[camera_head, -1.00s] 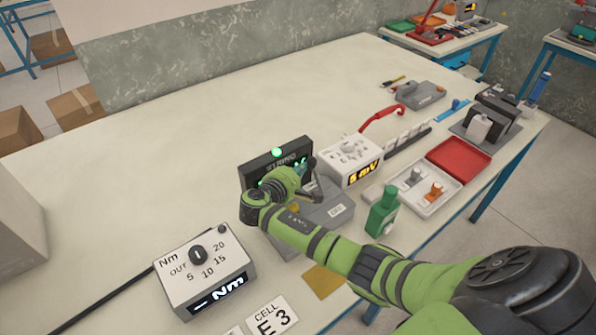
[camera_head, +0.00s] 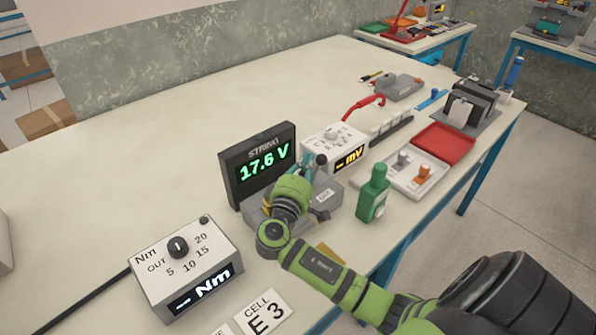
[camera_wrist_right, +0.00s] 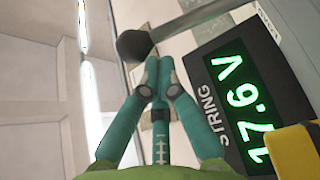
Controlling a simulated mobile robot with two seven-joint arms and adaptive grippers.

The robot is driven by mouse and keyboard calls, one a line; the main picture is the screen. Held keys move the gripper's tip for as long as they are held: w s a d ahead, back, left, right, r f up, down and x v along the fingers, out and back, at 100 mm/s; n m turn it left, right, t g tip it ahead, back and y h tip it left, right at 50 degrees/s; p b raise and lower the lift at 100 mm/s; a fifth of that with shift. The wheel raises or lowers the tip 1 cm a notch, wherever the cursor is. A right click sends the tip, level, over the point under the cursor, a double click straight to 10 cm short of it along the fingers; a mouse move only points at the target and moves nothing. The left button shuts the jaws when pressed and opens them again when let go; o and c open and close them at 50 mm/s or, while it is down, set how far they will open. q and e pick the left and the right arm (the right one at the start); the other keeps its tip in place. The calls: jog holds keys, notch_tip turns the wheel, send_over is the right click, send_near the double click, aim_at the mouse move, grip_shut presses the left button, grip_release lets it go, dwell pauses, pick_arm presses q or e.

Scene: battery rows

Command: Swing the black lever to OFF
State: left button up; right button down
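The black lever's round knob (camera_head: 320,160) shows just right of my right gripper (camera_head: 306,166), above a grey box (camera_head: 328,198) in front of the STRING display. In the right wrist view the knob (camera_wrist_right: 133,45) lies just beyond the fingertips, with a grey shaft running to the upper right. My right gripper's teal fingers (camera_wrist_right: 159,68) are brought together at the tips with nothing seen between them. I cannot tell whether they touch the knob. The STRING display (camera_head: 258,165) reads 17.6 V. Lever markings are hidden. My left gripper is not in view.
An Nm dial box (camera_head: 187,266) stands at the front left. An mV meter (camera_head: 333,146) stands behind the grey box. A green bottle (camera_head: 372,194), a grey tray (camera_head: 425,191) and a red tray (camera_head: 446,145) stand to the right.

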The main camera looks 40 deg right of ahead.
aim_at(318, 166)
jog(key=s+m+b, duration=0.1)
jog(key=b, duration=0.1)
jog(key=s+f+m+h+b, duration=0.1)
jog(key=b, duration=0.2)
jog(key=shift+s+f+m, duration=0.1)
jog(key=shift+f+m, duration=0.05)
jog(key=shift+m, duration=0.15)
pick_arm(q)
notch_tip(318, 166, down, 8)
jog(key=b, duration=0.2)
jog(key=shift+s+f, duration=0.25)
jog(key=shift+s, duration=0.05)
pick_arm(e)
jog(key=shift+s+r+m+h, duration=0.2)
jog(key=shift+s+m+h, duration=0.1)
jog(key=shift+s+m, duration=0.15)
jog(key=shift+f, duration=0.1)
